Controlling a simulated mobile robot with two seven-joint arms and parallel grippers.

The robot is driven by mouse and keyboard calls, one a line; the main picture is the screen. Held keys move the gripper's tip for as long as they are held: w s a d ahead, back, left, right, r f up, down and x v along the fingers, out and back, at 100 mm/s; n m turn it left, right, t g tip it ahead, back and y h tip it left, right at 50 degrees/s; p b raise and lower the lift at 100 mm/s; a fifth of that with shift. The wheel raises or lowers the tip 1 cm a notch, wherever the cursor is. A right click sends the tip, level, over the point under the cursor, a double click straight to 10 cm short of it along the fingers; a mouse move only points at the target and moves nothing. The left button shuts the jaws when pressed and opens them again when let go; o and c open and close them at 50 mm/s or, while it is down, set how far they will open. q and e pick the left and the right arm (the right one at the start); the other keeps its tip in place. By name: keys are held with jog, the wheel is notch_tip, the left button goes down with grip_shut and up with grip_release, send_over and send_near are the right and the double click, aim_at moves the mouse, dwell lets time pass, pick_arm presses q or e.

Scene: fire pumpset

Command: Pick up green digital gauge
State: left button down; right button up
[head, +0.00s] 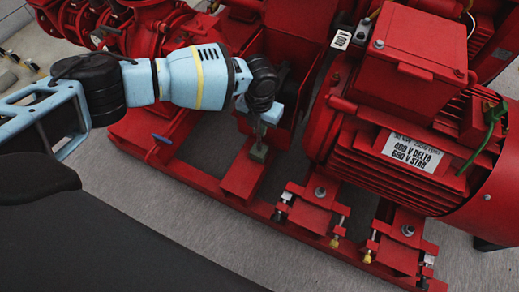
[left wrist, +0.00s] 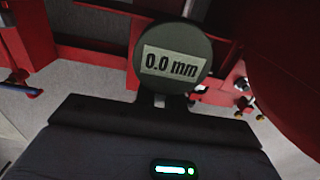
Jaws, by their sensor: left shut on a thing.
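The green digital gauge (head: 258,152) shows small at the tip of my left gripper (head: 263,134) in the head view. In the left wrist view the gauge (left wrist: 172,85) is a dark green round disc with a pale label reading "0.0 mm", just beyond the dark gripper body (left wrist: 160,110). My left gripper is shut on the gauge, over the red frame below the coupling guard. The fingertips are mostly hidden in both views. My right gripper is in neither view.
A large red motor (head: 400,140) with a terminal box (head: 412,50) stands close on the right. Red pump piping (head: 150,35) lies behind my left arm. The red base frame (head: 225,220) carries adjusting bolts. Grey floor (head: 235,262) is clear in front.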

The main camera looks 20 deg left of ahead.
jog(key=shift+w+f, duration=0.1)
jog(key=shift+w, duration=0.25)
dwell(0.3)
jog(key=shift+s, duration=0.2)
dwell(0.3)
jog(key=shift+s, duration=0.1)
